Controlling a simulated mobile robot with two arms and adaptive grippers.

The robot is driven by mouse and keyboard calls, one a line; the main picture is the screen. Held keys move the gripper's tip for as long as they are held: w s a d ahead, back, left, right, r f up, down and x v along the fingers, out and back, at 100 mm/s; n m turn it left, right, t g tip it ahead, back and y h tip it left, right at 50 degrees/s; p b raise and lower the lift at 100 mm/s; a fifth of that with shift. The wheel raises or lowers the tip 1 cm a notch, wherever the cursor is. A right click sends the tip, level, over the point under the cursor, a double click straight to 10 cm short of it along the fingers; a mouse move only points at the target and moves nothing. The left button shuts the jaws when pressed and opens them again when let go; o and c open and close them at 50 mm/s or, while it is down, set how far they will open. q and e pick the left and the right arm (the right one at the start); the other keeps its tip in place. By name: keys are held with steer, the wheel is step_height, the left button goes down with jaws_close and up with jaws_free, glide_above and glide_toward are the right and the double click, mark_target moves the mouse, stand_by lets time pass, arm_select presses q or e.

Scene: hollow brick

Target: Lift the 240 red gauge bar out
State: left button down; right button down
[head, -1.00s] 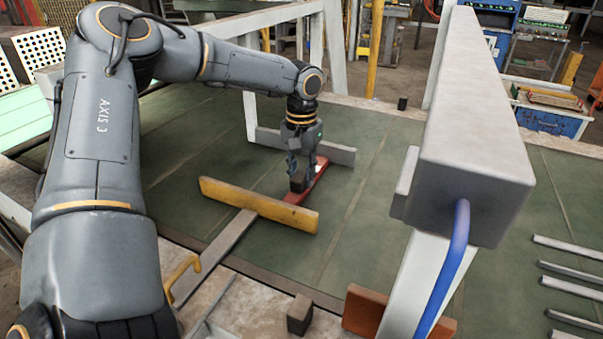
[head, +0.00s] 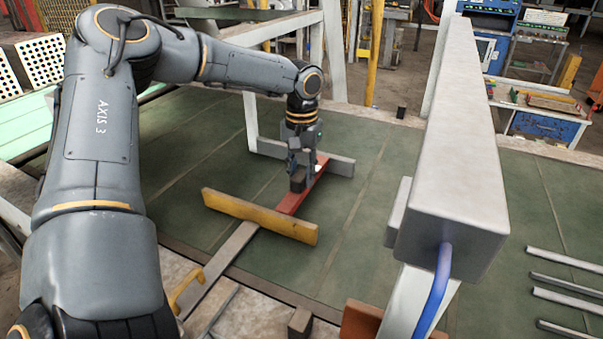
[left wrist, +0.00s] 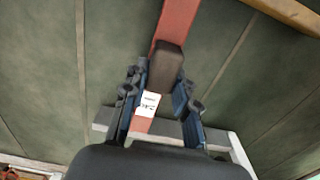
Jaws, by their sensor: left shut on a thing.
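The red gauge bar (head: 290,201) runs from under my left gripper to the yellow bar, in the middle of the head view. In the left wrist view the red bar (left wrist: 178,22) carries a dark block (left wrist: 167,62) and a white label, whose writing is too small to read. My left gripper (head: 300,186) points down at the dark block. In the left wrist view the fingers of the left gripper (left wrist: 160,100) stand on both sides of the block and are shut on it. Whether the bar touches the green surface is unclear. My right gripper is not in view.
A yellow bar (head: 260,217) lies across the near end of the red bar. A grey frame foot (head: 340,165) is close behind the gripper. A large grey beam (head: 455,180) with a blue tube stands at right. Green floor (head: 375,225) between them is clear.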

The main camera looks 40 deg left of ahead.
mark_target(301, 172)
arm_select(q)
steer(key=shift+r+p, duration=2.35)
steer(key=shift+r, duration=0.4)
